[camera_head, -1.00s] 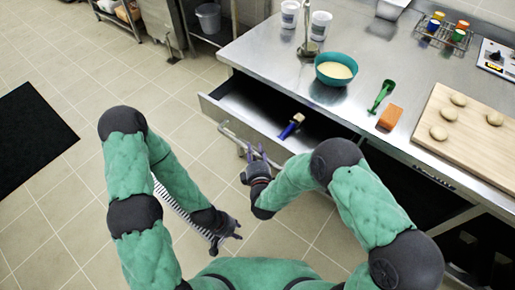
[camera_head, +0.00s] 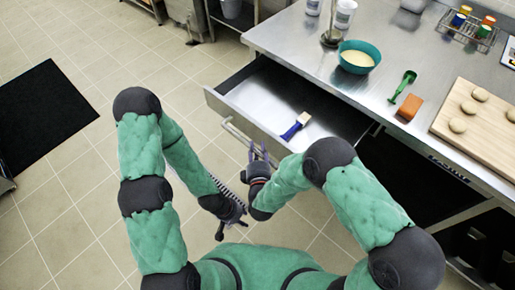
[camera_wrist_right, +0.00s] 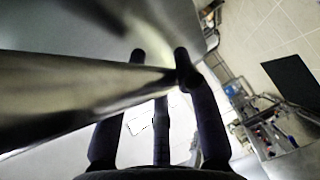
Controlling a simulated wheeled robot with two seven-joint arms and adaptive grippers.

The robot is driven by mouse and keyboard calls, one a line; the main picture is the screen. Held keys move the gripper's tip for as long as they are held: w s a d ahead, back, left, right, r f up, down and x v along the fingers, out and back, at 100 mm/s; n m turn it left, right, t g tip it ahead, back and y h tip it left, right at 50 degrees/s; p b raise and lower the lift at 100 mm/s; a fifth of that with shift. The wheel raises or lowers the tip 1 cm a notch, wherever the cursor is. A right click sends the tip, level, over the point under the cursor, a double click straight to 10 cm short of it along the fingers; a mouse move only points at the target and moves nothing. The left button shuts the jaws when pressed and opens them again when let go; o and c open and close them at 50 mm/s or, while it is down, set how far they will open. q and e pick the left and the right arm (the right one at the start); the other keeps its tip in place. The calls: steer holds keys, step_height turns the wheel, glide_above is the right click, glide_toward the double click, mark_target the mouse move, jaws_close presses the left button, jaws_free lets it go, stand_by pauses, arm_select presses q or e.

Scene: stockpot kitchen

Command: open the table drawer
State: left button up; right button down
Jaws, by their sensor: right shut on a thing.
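The table drawer (camera_head: 268,84) stands well out from under the steel table, its inside open to view. A brush with a blue handle (camera_head: 290,131) and pale bristles lies in it. The bar handle (camera_head: 232,132) runs along the drawer's front. My right gripper (camera_head: 260,150) is shut on this handle near its right end. In the right wrist view the bar (camera_wrist_right: 80,95) crosses large and blurred between the dark fingers. My left gripper (camera_head: 237,216) hangs low over the floor, apart from the drawer; its finger state is unclear.
On the steel tabletop (camera_head: 300,40) are a teal bowl (camera_head: 372,50), a green scoop (camera_head: 403,84), an orange sponge (camera_head: 410,106) and a wooden board (camera_head: 470,125) with dough balls. A dark mat (camera_head: 45,115) lies on the tiled floor at left. The floor before the drawer is clear.

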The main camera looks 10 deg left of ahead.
steer(key=c, duration=1.2)
jaws_free()
steer(key=shift+f, duration=0.1)
steer(key=shift+o, duration=0.2)
steer(key=shift+s, duration=0.2)
steer(key=v, duration=1.1)
steer(key=shift+s, duration=0.4)
